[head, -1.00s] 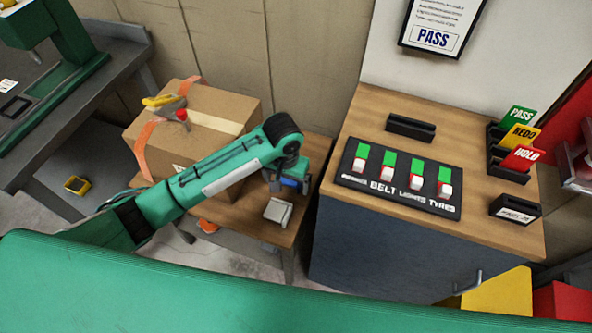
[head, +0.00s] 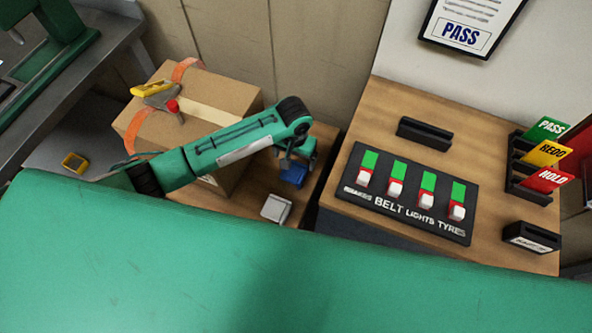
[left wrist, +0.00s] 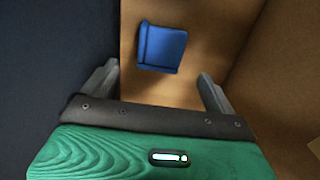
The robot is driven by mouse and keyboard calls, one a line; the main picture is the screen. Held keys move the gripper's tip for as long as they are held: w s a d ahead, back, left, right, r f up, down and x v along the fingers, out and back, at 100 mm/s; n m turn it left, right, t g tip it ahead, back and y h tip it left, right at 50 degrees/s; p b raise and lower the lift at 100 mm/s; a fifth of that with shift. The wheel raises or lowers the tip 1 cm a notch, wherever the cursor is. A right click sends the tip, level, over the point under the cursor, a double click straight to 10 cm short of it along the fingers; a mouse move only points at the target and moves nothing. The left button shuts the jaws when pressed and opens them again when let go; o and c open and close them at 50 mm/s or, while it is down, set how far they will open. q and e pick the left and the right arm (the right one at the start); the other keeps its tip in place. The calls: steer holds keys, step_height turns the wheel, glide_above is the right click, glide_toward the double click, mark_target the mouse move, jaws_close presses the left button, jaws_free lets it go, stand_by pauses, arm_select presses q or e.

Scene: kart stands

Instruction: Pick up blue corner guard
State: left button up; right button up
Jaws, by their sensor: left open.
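The blue corner guard (head: 293,174) lies on the small wooden table beside the cardboard box, partly covered by my left gripper in the head view. In the left wrist view the blue corner guard (left wrist: 162,48) lies on the wood, beyond the fingertips and roughly between their lines. My left gripper (left wrist: 157,80) is open and empty, its two grey fingers apart. In the head view my left gripper (head: 297,160) points down above the guard. My right gripper does not show.
The cardboard box (head: 225,98) stands close on one side, with an orange strap and a yellow-handled tool on top. The cabinet (head: 400,92) with a switch panel (head: 385,212) stands on the other. A grey-white block (head: 276,208) sits near the table's front edge.

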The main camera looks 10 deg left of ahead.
mark_target(294, 171)
arm_select(q)
steer(key=shift+w+f, duration=0.1)
steer(key=shift+f, duration=0.95)
steer(key=f, duration=0.3)
steer(key=shift+s+f+p, duration=0.25)
steer(key=shift+f+p, duration=0.1)
steer(key=shift+f, duration=0.45)
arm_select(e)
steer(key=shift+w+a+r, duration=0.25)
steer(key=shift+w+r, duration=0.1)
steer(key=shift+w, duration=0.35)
arm_select(q)
steer(key=c, duration=1.1)
steer(key=shift+o, duration=0.2)
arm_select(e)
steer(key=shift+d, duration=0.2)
arm_select(q)
steer(key=shift+r, duration=0.1)
